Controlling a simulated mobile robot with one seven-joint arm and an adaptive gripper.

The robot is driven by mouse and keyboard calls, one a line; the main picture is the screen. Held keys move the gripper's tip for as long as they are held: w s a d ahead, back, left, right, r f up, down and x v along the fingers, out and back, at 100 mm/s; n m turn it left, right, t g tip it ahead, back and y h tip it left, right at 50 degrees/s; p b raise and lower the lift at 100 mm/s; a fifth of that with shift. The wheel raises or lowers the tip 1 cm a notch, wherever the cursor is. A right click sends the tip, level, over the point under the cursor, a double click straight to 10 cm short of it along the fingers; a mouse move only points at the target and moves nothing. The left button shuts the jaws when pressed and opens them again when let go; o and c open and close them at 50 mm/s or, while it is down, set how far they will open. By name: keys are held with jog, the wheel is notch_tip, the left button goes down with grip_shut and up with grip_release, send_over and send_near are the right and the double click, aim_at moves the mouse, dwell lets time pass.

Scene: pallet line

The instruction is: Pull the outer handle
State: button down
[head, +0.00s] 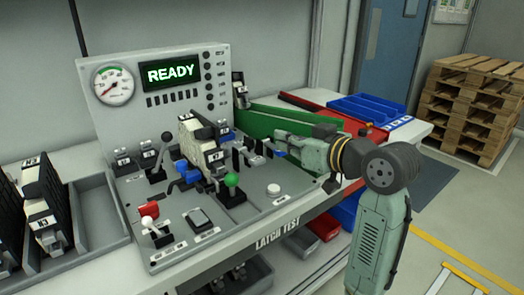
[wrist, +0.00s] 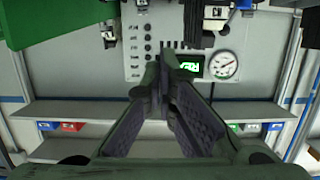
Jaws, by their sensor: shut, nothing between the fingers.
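My gripper (head: 278,148) is at the right side of the grey latch test panel (head: 160,262), its fingers pointing left over it. In the wrist view the fingers (wrist: 168,62) come together with nothing between them. Dark upright pieces (head: 240,158) stand just left of the fingertips in the head view; I cannot tell whether they touch. Which part is the outer handle is not clear. The panel also carries a black ball-topped lever (head: 165,138), a green-knobbed lever (head: 231,179) and a white-topped lever (head: 148,223). A cream and black latch block (head: 205,145) stands mid-panel.
The back plate has a READY display (head: 170,72) and a round gauge (head: 113,86). A long green piece (head: 285,120) lies behind my gripper, with blue trays (head: 365,110) beyond. Black modules (head: 42,205) stand in a rack at left. Pallets (head: 470,105) are stacked at far right.

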jog(key=shift+s+d+f, duration=0.2)
jog(key=shift+d, duration=0.3)
jog(key=p, duration=0.3)
send_over(250, 156)
jog(key=s+d, duration=0.4)
notch_tip(250, 156, down, 2)
jog(key=f, duration=0.4)
jog(key=shift+w+a+f+p, duration=0.2)
jog(key=shift+a+p, duration=0.05)
jog(key=shift+p, duration=0.05)
